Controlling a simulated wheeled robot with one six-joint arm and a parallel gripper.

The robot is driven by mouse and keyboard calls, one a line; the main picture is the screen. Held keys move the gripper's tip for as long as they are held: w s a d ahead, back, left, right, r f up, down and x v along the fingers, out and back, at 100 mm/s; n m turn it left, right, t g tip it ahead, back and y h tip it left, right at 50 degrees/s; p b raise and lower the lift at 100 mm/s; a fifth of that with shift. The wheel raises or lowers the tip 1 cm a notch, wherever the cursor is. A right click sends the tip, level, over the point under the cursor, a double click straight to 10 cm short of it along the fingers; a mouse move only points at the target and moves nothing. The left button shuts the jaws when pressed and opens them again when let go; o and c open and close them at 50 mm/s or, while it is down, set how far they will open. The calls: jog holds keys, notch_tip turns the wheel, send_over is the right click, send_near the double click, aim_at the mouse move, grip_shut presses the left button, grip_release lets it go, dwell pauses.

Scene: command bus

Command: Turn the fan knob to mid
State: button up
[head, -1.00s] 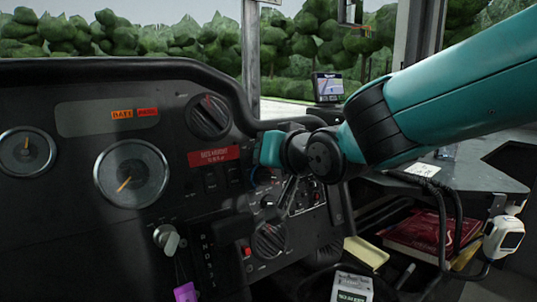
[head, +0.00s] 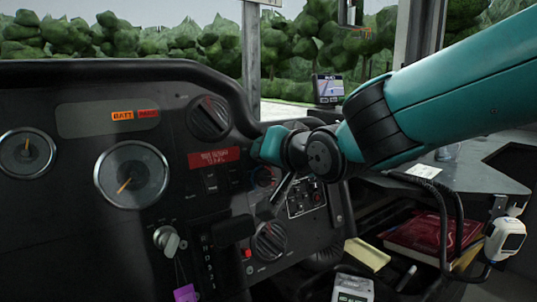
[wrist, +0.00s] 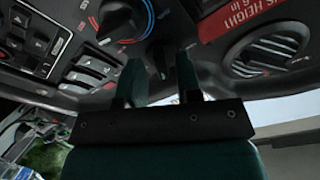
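In the head view a dark round knob (head: 268,240) with a pale pointer sits low on the dash, beside the gear selector. A second knob, with a red and blue ring (head: 265,176), is partly hidden beneath my arm's end; it shows at the top of the wrist view (wrist: 122,20). I cannot read which is labelled fan. My gripper (wrist: 160,68) is open in the wrist view, its two teal fingers apart. No knob is clearly held between them; a dark shape behind the gap is unclear. In the head view the fingers are hard to make out.
A round dial or vent (head: 209,118) sits above the red height label (head: 214,158). A key (head: 167,240) with a purple tag hangs at the lower left. The gear selector lever (head: 231,230) juts out near the lower knob. Rocker switches (wrist: 88,70) line the panel.

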jog(key=shift+s, duration=0.15)
jog(key=p+v, duration=0.3)
jog(key=v, duration=1.4)
jog(key=shift+p, duration=0.3)
